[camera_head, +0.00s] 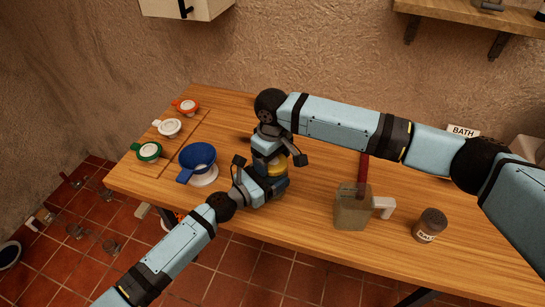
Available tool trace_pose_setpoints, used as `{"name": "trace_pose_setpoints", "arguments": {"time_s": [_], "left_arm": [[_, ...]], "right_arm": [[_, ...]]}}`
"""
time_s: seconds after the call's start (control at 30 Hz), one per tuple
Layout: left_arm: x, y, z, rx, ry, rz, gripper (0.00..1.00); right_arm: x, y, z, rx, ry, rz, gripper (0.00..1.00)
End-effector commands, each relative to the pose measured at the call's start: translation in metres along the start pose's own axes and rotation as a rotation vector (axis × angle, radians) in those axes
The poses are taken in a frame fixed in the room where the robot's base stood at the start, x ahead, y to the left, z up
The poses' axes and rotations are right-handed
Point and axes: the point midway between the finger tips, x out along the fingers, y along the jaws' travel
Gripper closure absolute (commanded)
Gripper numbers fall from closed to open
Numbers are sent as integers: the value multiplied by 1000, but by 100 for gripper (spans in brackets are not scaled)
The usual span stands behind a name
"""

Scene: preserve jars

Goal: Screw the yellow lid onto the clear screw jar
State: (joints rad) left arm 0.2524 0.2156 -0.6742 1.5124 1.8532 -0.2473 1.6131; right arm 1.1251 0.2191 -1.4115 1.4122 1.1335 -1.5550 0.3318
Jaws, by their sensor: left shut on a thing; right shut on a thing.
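The yellow lid (276,169) shows in the head view near the middle of the table, directly below my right gripper (272,155), which comes down from above and is shut on it. The clear screw jar is mostly hidden behind my grippers, below the lid. My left gripper (265,184) reaches in from the lower left, low over the table, and is shut at the jar's place. The lid sits at the jar's top, but whether its thread is engaged cannot be told.
On the left stand a blue funnel (197,158) and several clamp-lidded jars, with green (148,151), white (168,127) and red (187,106) rings. To the right are a glass jug (353,210) with a white handle and a dark-topped shaker (431,224). The table's front edge is close.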

Motion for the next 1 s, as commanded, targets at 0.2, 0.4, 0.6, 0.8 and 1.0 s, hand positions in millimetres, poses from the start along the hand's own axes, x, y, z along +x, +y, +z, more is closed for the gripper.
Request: {"name": "trace_pose_setpoints", "arguments": {"time_s": [0.2,0.4,0.6,0.8,1.0], "left_arm": [[0,0,0,0,1,0,63],[0,0,0,0,1,0,63],[0,0,0,0,1,0,63],[0,0,0,0,0,0,63],[0,-1,0,1,-1,-2,63]], "right_arm": [[1,0,0,0,0,0,45],[5,0,0,0,0,-1,45],[9,0,0,0,0,-1,45],[14,0,0,0,-1,0,45],[18,0,1,1,-3,1,45]]}}
